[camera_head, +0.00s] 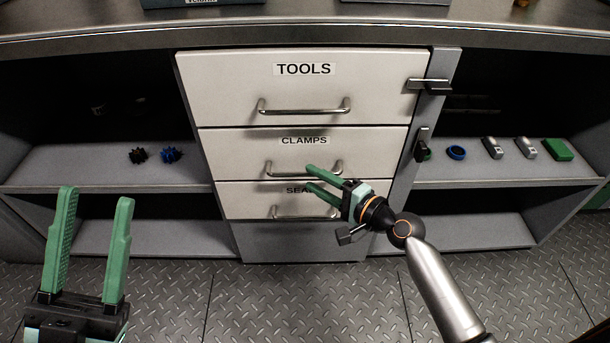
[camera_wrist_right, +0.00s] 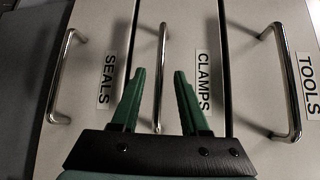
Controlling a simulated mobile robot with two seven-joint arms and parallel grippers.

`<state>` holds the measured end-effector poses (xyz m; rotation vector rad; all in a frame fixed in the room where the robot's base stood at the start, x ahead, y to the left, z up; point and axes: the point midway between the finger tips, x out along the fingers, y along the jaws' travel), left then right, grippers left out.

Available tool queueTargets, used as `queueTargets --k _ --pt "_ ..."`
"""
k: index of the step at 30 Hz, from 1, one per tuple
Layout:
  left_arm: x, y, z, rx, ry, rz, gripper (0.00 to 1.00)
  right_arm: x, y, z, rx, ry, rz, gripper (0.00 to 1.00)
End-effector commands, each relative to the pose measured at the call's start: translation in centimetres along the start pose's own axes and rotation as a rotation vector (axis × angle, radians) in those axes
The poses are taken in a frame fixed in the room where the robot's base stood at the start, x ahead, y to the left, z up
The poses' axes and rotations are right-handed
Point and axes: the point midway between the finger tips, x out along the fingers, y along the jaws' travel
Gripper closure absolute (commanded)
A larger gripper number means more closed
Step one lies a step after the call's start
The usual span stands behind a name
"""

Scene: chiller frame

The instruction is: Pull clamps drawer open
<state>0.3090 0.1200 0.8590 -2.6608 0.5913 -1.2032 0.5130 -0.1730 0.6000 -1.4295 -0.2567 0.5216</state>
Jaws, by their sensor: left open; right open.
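The clamps drawer (camera_head: 225,146) is the white middle drawer of three and looks closed, flush with its neighbours. Its metal bar handle (camera_head: 275,171) is partly covered by my right gripper. My right gripper (camera_head: 308,178) is open, with green fingers pointing left at the drawer front. In the right wrist view the clamps handle (camera_wrist_right: 161,60) lies between the two open fingertips (camera_wrist_right: 160,72); contact cannot be told. The CLAMPS label (camera_wrist_right: 203,80) is beside the right finger there. My left gripper (camera_head: 96,195) is open and empty at the lower left, away from the drawers.
The tools drawer (camera_head: 220,90) is above and the seals drawer (camera_head: 237,201) below, each with a bar handle. Latches (camera_head: 430,87) sit on the post right of the drawers. Side shelves (camera_head: 490,172) hold small parts. The patterned floor in front is clear.

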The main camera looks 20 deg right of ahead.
Motion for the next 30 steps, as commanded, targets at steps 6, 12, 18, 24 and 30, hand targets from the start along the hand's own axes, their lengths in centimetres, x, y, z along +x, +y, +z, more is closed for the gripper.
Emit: queueTargets --k 6,12,18,24,30 --pt "-0.5 0.3 0.6 0.005 -0.004 0.003 0.50 2.8 0.1 0.0 0.001 0.001 -0.002 0.55" --pt "-0.6 0.4 0.7 0.006 -0.005 0.004 0.50 3.6 0.0 0.0 0.000 0.000 0.000 0.55" --pt "-0.6 0.4 0.7 0.006 -0.006 0.004 0.50 3.6 0.0 0.0 0.000 0.000 0.000 0.55" --pt "-0.6 0.4 0.7 0.005 -0.007 0.004 0.50 3.5 0.0 0.0 0.000 0.000 0.001 0.77" --pt "-0.6 0.4 0.7 0.004 -0.007 0.004 0.50 3.5 0.0 0.0 0.000 0.001 0.001 0.99"
